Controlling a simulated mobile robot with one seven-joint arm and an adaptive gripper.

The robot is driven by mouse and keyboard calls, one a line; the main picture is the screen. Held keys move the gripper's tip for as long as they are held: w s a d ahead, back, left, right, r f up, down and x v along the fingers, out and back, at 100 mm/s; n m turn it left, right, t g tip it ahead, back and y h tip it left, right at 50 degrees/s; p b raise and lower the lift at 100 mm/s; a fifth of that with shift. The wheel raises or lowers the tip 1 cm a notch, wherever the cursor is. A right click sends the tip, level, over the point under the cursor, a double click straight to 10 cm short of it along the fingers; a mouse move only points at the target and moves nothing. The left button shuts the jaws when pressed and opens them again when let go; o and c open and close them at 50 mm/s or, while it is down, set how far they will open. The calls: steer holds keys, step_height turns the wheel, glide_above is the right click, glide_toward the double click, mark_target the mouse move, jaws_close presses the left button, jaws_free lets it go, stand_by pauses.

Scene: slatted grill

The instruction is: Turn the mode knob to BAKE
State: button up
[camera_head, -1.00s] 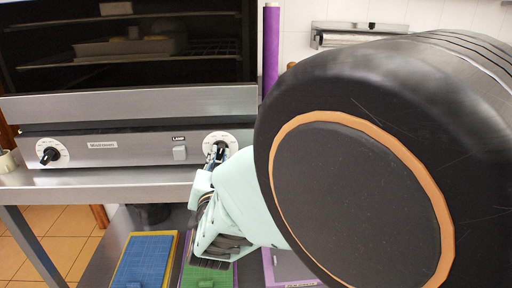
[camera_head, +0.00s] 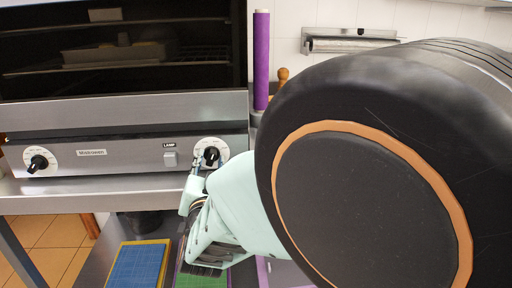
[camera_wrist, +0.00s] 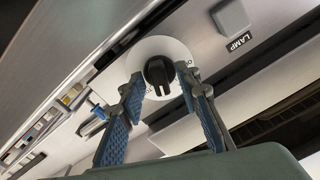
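A black knob (camera_head: 211,155) on a white dial sits at the right end of the oven's front panel. A second black knob (camera_head: 38,162) on a white dial sits at the left end. Which of them is the mode knob cannot be read. My gripper (camera_head: 197,164) is at the right knob's lower left in the head view. In the wrist view, its blue-padded fingers (camera_wrist: 163,88) are apart, one on each side of the right knob (camera_wrist: 160,71), with visible gaps. The knob's ridge points toward my gripper. The dial marks are too small to read.
A LAMP switch (camera_head: 170,159) is left of the right knob. The oven (camera_head: 120,107) stands on a steel counter (camera_head: 100,187). A purple roll (camera_head: 261,60) stands beside it. A blue board (camera_head: 138,265) and a green board (camera_head: 200,280) lie below.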

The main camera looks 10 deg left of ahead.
steer(key=v, duration=0.7)
steer(key=shift+s, duration=0.25)
